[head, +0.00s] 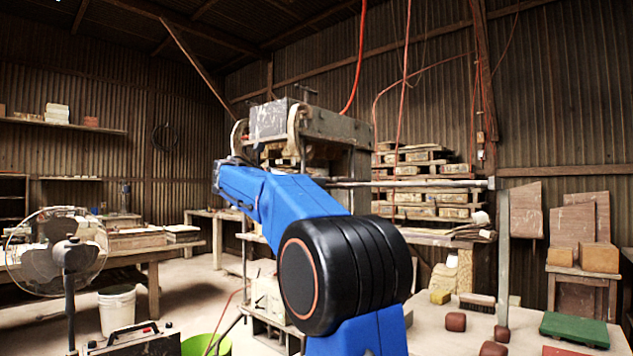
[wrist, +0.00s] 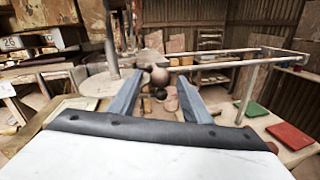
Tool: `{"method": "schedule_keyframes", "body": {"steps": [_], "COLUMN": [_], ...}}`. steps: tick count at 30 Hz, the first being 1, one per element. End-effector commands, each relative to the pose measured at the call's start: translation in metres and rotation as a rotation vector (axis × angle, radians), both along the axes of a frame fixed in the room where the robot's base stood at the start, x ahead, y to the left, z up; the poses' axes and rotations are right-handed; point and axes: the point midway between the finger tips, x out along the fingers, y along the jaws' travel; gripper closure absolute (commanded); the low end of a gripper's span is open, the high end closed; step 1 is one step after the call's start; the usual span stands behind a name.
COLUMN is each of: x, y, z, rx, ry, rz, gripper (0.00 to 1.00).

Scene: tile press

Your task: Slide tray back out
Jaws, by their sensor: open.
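My gripper (wrist: 158,84) is open, its two grey-blue fingers spread apart in the wrist view. A round brownish knob (wrist: 160,77) shows between the fingertips, with smaller dark round shapes below it. I cannot tell whether the fingers touch it. The press (head: 300,125) stands behind my blue arm in the head view, partly hidden by it. Metal rails (head: 430,183) run out from the press to the right, and they also show in the wrist view (wrist: 225,54). I cannot make out the tray clearly in either view. My gripper is hidden in the head view.
A bench at the right holds a green slab (head: 575,329), a brush (head: 477,302) and several reddish-brown blocks (head: 455,321). An upright metal post (head: 503,255) stands by the rail end. A fan (head: 68,255) and a white bucket (head: 117,311) stand at the left.

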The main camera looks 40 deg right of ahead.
Motion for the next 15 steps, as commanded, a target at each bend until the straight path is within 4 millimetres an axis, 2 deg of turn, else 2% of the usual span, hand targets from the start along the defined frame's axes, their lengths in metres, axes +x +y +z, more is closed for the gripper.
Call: {"method": "schedule_keyframes", "body": {"steps": [6, 15], "x": [-0.003, -0.003], "y": [-0.022, -0.028], "z": [0.000, 0.000], "rx": [-0.001, 0.000], "ry": [0.000, 0.000], "rz": [-0.002, 0.000], "gripper": [0.56, 0.56]}}
